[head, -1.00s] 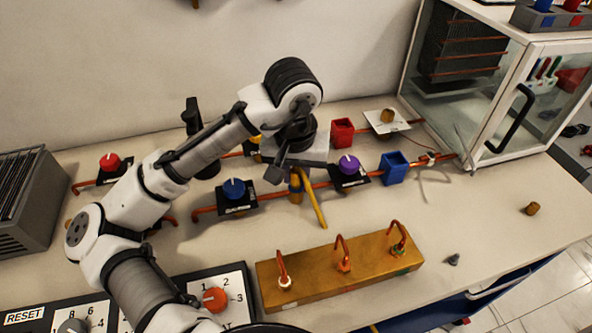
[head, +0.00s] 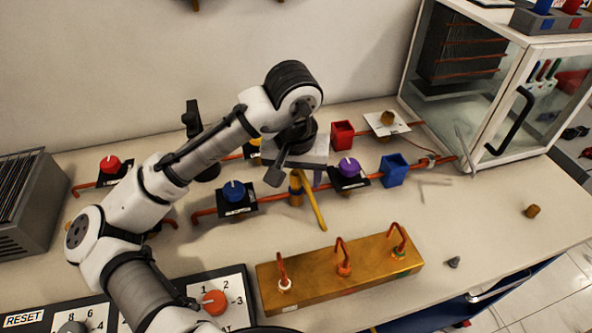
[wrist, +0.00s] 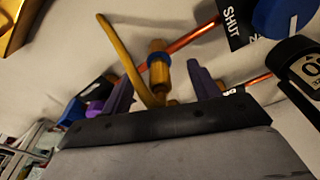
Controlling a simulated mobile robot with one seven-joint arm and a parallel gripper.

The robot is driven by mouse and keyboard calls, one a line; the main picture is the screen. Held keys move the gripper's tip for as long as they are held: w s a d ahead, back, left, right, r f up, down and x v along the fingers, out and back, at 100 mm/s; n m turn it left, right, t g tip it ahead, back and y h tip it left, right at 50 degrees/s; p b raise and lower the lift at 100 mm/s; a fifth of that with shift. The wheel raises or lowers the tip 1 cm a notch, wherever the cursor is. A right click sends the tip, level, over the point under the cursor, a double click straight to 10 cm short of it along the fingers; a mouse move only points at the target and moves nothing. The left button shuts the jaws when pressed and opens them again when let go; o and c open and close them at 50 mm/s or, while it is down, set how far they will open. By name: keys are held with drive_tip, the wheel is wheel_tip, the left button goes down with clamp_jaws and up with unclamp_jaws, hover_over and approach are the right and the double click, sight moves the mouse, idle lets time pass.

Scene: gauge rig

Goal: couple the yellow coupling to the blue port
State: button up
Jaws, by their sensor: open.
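The yellow coupling (wrist: 165,97) is a small gold fitting with a yellow hose (wrist: 113,50) bending away from it. In the wrist view it lies in line with a gold cylinder carrying a blue ring, the blue port (wrist: 158,58). The port and hose also show in the head view (head: 296,197), below my wrist. My gripper (wrist: 154,73) is open, its purple fingers on either side of the fitting with visible gaps. The coupling's near end is partly hidden by the gripper body, so I cannot tell whether it is fully seated.
Red (head: 342,134) and blue (head: 394,169) boxes stand to the right. A brass block (head: 340,273) with hooked tubes lies in front.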

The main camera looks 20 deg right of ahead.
wheel_tip(320, 180, up, 14)
drive_tip(key=s, duration=0.2)
drive_tip(key=shift+a+f, duration=0.15)
drive_tip(key=shift+a, duration=0.25)
